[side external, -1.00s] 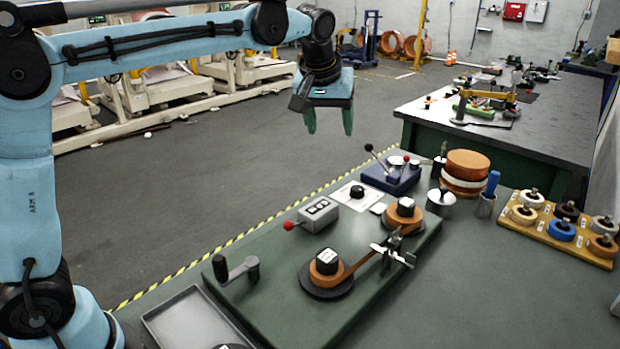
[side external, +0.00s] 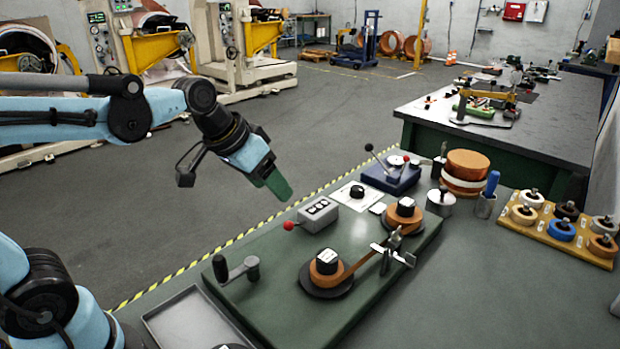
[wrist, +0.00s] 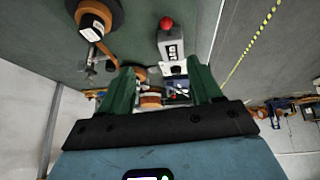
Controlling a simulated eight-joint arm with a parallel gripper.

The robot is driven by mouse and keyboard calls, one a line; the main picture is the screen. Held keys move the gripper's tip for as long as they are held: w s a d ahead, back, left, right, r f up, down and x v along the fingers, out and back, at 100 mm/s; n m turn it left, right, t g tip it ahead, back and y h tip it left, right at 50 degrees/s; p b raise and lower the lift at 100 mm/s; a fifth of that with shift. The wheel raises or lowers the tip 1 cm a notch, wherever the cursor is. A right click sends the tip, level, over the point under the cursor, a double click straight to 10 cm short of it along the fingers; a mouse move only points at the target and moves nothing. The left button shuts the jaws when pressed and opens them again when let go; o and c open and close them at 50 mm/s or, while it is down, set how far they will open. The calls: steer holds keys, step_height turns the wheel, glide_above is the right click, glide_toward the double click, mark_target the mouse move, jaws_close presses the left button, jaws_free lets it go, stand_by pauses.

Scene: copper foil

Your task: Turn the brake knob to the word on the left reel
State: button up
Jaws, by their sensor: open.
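The brake knob is probably the black knob (side external: 357,192) on a white plate (side external: 346,202) near the far edge of the green board; it also shows in the wrist view (wrist: 176,70), between my fingers. The left reel (side external: 327,268) is copper-coloured with a black cap and white label; its word is too small to read. In the wrist view the reel (wrist: 97,18) is at the upper left. My gripper (side external: 280,188) has green fingers, tilted above the floor left of the knob, touching nothing. In the wrist view my gripper (wrist: 162,85) is open and empty.
A grey box with a red-ball lever (side external: 318,212) stands between knob and left reel. The right reel (side external: 404,212), a metal clamp (side external: 396,248), a crank (side external: 236,268) and a blue lever unit (side external: 390,176) are nearby. Spools lie on a wooden rack (side external: 562,240).

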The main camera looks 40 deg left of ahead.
steer(key=w+a+f+m+h, duration=0.1)
steer(key=w+a+m+h, duration=0.15)
steer(key=w, duration=0.45)
steer(key=w+a+f+m+h, duration=0.1)
steer(key=w+f+m+h, duration=0.2)
steer(key=w, duration=0.5)
steer(key=m+t+h, duration=0.2)
steer(key=m+h, duration=0.3)
glide_toward(355, 188)
steer(key=x, duration=0.9)
steer(key=shift+g+y, duration=0.25)
steer(key=shift+g, duration=0.05)
steer(key=c, duration=1)
steer(key=shift+d+n+t+y, duration=0.1)
steer(key=shift+n+t+y, duration=0.2)
steer(key=shift+t, duration=0.1)
steer(key=shift+c, duration=0.2)
steer(key=shift+n+t, duration=0.35)
steer(key=shift+t, duration=0.05)
